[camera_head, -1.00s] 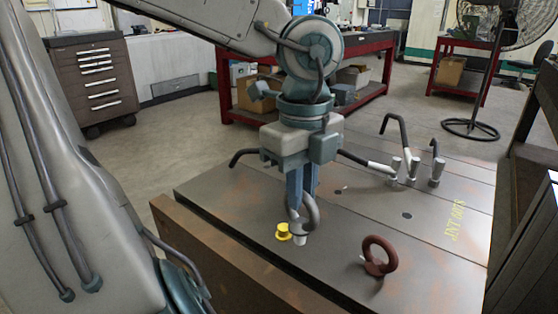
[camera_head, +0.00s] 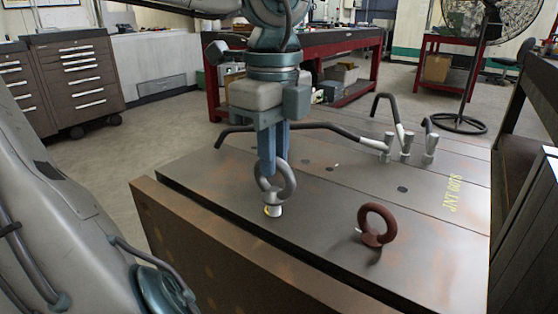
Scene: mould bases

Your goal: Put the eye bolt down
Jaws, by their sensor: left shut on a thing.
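My left gripper (camera_head: 271,172) points down over the near left part of the mould base and is shut on a grey eye bolt (camera_head: 287,184) by its ring. The bolt hangs upright, with its pale shank (camera_head: 274,209) at or just above the plate; I cannot tell whether it touches. A yellow piece (camera_head: 266,211) shows only as a sliver at the shank, mostly hidden by it. A red-brown eye bolt (camera_head: 377,222) stands on the mould base (camera_head: 330,240) to the right, apart from the gripper. My right gripper is out of view.
Several bent dark handles with metal ends (camera_head: 405,140) stand at the back of the plate. Yellow lettering (camera_head: 452,190) marks its right side. A drawer cabinet (camera_head: 75,80), a red bench (camera_head: 340,45) and a fan (camera_head: 485,20) stand beyond. The plate's middle is clear.

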